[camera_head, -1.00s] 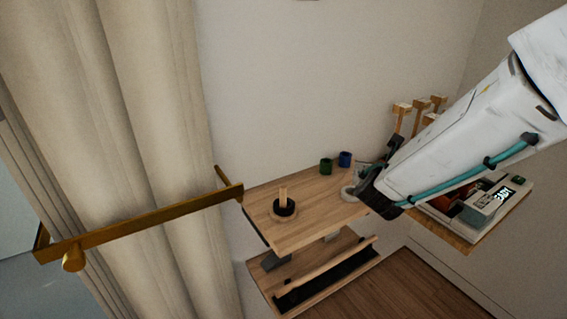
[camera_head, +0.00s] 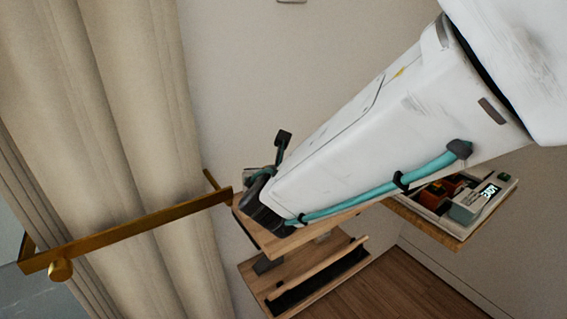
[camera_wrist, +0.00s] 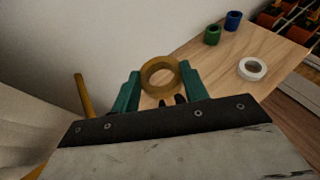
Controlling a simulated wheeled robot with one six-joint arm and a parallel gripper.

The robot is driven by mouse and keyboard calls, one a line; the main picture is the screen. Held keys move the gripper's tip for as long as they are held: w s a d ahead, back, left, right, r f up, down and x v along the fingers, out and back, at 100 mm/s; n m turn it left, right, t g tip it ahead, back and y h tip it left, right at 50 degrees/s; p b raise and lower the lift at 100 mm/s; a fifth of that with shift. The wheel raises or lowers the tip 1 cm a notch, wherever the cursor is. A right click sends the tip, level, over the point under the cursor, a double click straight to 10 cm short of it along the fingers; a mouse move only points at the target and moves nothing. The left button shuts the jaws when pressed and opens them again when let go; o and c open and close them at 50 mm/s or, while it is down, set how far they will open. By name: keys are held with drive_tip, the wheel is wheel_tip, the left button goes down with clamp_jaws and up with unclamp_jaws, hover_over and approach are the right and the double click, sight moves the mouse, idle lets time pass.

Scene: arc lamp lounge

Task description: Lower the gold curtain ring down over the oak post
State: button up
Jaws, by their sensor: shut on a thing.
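The gold curtain ring (camera_wrist: 147,83) is pinched between the two teal fingers of my gripper (camera_wrist: 162,77) in the wrist view, its hole facing the camera. In the head view my arm's end is over the left part of the wooden table top (camera_head: 285,241). My arm covers most of this top, and the ring cannot be made out there. The oak post is hidden behind my arm in the head view. In the wrist view I cannot make out the post; small dark shapes show just below the ring.
On the table top, a green cup (camera_wrist: 212,35), a blue cup (camera_wrist: 233,20) and a white ring (camera_wrist: 252,68) stand to the right. A brass curtain rail (camera_head: 130,229) juts out at the left before a beige curtain (camera_head: 130,120). A tray of items (camera_head: 440,203) is at right.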

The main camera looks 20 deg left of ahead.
drive_tip(key=shift+f, duration=2.75)
drive_tip(key=o, duration=1)
drive_tip(key=shift+o, duration=0.2)
